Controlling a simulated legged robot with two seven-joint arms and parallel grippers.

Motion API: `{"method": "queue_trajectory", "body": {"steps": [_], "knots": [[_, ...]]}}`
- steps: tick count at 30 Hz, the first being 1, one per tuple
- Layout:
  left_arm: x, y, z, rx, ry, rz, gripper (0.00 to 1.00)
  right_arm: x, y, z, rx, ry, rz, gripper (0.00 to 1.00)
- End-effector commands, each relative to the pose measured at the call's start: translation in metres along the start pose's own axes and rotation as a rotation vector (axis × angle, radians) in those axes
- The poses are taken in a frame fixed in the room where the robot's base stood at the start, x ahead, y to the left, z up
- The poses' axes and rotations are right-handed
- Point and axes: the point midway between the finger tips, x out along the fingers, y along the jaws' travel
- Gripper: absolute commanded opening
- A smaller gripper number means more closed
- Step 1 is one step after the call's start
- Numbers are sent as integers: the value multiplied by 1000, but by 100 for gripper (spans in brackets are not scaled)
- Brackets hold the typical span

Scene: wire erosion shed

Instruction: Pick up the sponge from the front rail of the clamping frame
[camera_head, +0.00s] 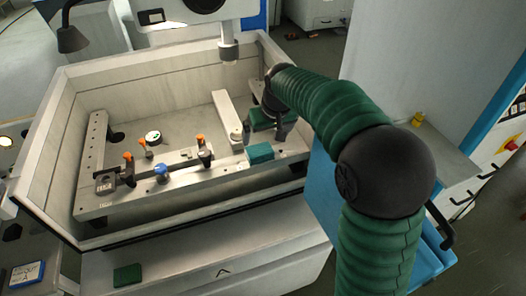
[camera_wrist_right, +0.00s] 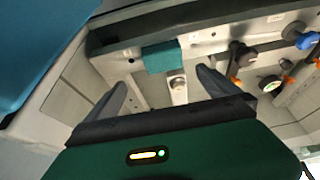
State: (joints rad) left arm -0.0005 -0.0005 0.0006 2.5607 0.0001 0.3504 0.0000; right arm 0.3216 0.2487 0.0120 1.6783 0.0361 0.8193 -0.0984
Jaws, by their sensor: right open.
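The sponge (camera_head: 259,153) is a teal block on the front rail (camera_head: 215,177) of the clamping frame, toward the rail's right end. In the right wrist view the sponge (camera_wrist_right: 161,56) shows just beyond and between the two fingertips, with a gap to them. My right gripper (camera_head: 267,133) is just behind and above the sponge, pointing down. In the right wrist view my right gripper (camera_wrist_right: 161,82) is open and empty, its dark fingers spread wide. My left gripper is not in view.
Orange-topped clamps (camera_head: 201,140) and a blue knob (camera_head: 161,170) stand along the frame left of the sponge. The machine head (camera_head: 228,52) hangs behind. The tank wall (camera_head: 45,160) surrounds the frame. A dark green pad (camera_head: 127,274) lies on the ledge in front.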

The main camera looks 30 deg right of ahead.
Motion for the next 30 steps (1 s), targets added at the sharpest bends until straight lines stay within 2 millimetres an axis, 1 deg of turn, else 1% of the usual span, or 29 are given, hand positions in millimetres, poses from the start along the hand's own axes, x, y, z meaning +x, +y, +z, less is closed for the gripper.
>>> {"method": "queue_trajectory", "body": {"steps": [1, 3, 6, 11, 15, 18, 21, 26, 30], "knots": [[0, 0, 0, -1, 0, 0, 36, 15, -3, 1, -3, -6, -1, 100], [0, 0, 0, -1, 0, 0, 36, 34, -4, -1, -3, -7, 0, 100], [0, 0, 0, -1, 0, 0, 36, 56, -4, -4, -4, -6, -1, 100], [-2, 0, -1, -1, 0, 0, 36, 74, 0, -4, -2, -7, -2, 100], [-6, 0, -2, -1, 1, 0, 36, 97, 8, -4, 1, -8, -4, 100], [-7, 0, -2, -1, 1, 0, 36, 113, 7, -4, -1, -4, -4, 100], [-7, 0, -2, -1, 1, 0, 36, 120, 6, -5, -3, -4, -3, 100], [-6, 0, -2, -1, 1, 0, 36, 120, 3, -5, -4, -3, -2, 100], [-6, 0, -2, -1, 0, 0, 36, 119, 4, -5, -4, -3, -2, 83]]}}
